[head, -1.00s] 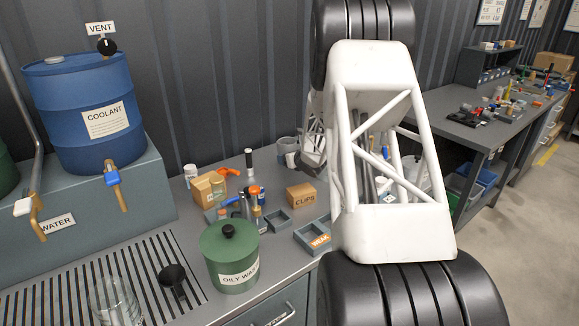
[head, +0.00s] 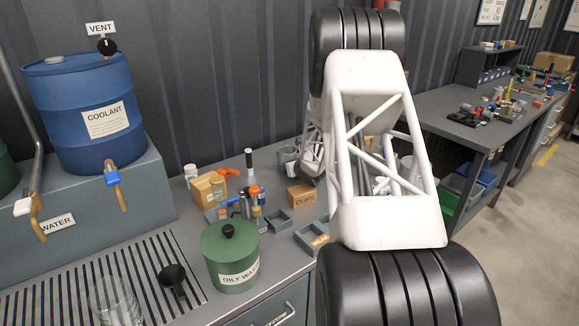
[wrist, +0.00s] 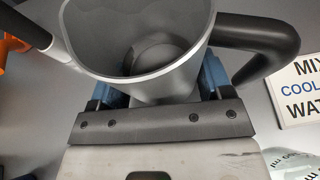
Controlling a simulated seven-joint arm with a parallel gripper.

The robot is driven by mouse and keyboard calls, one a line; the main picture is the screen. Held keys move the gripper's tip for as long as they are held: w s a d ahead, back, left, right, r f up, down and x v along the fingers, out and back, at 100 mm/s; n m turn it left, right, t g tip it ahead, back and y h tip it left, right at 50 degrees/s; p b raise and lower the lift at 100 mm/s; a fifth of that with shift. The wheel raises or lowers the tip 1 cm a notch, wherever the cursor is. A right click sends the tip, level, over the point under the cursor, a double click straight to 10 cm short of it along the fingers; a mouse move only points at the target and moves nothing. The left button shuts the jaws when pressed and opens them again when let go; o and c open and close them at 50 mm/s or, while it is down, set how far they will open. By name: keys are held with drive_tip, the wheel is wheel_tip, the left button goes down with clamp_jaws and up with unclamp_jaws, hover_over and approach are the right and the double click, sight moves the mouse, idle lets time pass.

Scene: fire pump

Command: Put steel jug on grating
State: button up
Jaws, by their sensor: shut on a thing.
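The steel jug (wrist: 140,75) fills the top of the wrist view, grey, open-topped and empty inside, with a black handle (wrist: 270,50) to the right. My gripper (wrist: 160,92) is shut on the jug, with blue fingers on either side of its wall. The grating (head: 135,268) is the slatted dark surface at the lower left of the head view, well to the left of my arm.
A black funnel-like thing (head: 173,276) and a clear glass vessel (head: 115,300) stand on the grating. The green oily-waste can (head: 230,258) stands just right of it. Small boxes, bottles and bins, including a cardboard box (head: 302,196), crowd the bench behind. A coolant drum (head: 85,110) stands at left.

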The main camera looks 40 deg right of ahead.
sight(296, 150)
drive_tip(key=o, duration=1.1)
drive_tip(key=shift+c, duration=0.2)
drive_tip(key=shift+r, duration=0.1)
drive_tip(key=shift+s, duration=0.15)
drive_tip(key=shift+v, duration=0.8)
drive_tip(key=v, duration=0.3)
drive_tip(key=shift+s+r, duration=0.1)
drive_tip(key=shift+r, duration=3.55)
